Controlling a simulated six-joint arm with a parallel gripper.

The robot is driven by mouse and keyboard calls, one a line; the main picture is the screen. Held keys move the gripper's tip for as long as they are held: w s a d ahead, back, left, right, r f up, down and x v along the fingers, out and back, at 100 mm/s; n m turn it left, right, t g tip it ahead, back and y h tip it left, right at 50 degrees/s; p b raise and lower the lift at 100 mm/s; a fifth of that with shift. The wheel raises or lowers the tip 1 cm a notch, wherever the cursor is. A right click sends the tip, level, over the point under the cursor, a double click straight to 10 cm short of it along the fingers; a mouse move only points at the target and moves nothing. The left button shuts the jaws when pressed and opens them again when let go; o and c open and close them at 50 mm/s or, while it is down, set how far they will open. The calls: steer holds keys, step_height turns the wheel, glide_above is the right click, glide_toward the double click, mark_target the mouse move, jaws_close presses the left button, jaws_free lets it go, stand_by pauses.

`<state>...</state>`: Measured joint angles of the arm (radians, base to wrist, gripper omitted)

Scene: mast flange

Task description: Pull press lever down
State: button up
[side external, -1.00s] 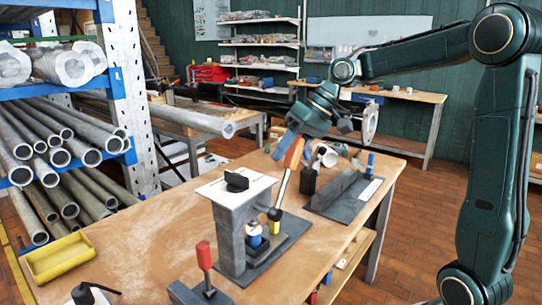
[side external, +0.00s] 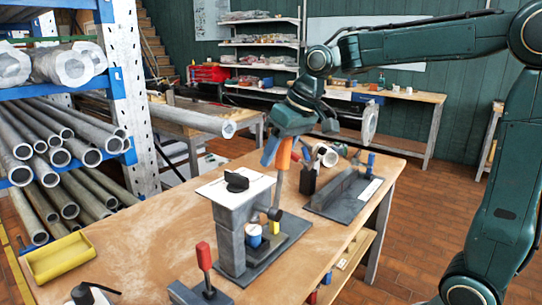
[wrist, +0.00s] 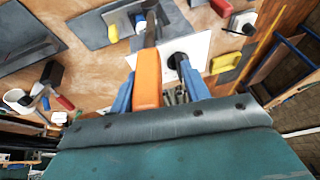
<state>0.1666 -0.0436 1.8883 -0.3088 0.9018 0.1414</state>
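The press (side external: 229,240) is a grey column on a dark base with a white top plate, standing on the wooden bench. Its lever has an orange handle (side external: 284,154) on a metal rod (side external: 278,185) and stands nearly upright in the side view. My gripper (side external: 275,160) is above the lever, with its blue fingers down around the handle. In the wrist view the orange handle (wrist: 147,82) lies between the spread fingers, close against the left one. A gap shows on the right finger's side. Whether the left finger touches the handle is hard to tell.
A yellow tray (side external: 60,258) is at the left bench end.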

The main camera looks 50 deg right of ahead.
steer(key=s+a+r+h, duration=0.1)
steer(key=s+r, duration=0.1)
steer(key=r, duration=0.4)
steer(key=s+a+r, duration=0.2)
steer(key=r, duration=0.4)
steer(key=shift+a+r+n+h, duration=0.25)
steer(key=shift+r+n+h, duration=0.05)
steer(key=shift+r+h, duration=0.1)
stand_by(0.6)
steer(key=shift+a+f, duration=0.1)
steer(key=shift+a, duration=0.35)
steer(key=shift+a+h, duration=0.15)
steer(key=shift+h, duration=0.15)
steer(key=shift+s+a+f+h, duration=0.3)
steer(key=shift+s+a+h, duration=0.1)
steer(key=shift+s+a, duration=0.4)
steer(key=shift+a, duration=0.1)
